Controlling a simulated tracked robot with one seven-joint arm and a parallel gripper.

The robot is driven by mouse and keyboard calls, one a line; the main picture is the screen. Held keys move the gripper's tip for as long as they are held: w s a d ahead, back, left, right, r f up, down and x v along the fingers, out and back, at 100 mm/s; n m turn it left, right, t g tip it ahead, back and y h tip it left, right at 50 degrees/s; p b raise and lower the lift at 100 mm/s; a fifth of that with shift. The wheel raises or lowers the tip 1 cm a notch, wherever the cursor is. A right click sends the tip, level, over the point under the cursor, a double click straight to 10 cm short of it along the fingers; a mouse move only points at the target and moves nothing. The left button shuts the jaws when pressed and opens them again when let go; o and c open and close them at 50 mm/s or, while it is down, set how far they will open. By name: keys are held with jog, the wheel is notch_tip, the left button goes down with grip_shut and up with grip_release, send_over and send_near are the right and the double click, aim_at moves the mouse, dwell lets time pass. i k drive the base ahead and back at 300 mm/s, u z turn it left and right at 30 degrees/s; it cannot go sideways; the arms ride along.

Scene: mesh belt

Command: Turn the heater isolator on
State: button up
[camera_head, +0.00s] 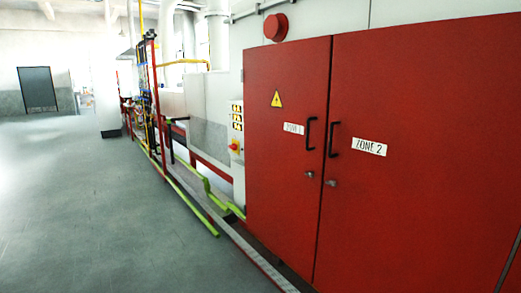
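A small red rotary knob on a yellow plate (235,147) sits low on a narrow pale panel (237,112), just left of the red cabinet. It looks like an isolator switch, but no heater label is readable, and its on or off position is too small to tell. Several yellow warning signs are on the panel above it. My gripper is not in view.
A large red cabinet (420,90) with two shut doors, black handles and zone labels fills the right side. Green pipes (208,200) and a low rail run along the floor below the panel. Grey floor (90,220) is clear on the left.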

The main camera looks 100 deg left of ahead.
aim_at(233, 148)
jog(key=z, duration=0.95)
jog(key=i, duration=0.15)
jog(key=u, duration=3.5)
jog(key=i, duration=0.1)
jog(key=u, duration=0.8)
jog(key=k, duration=0.85)
jog(key=u, duration=0.15)
jog(key=i, duration=0.9)
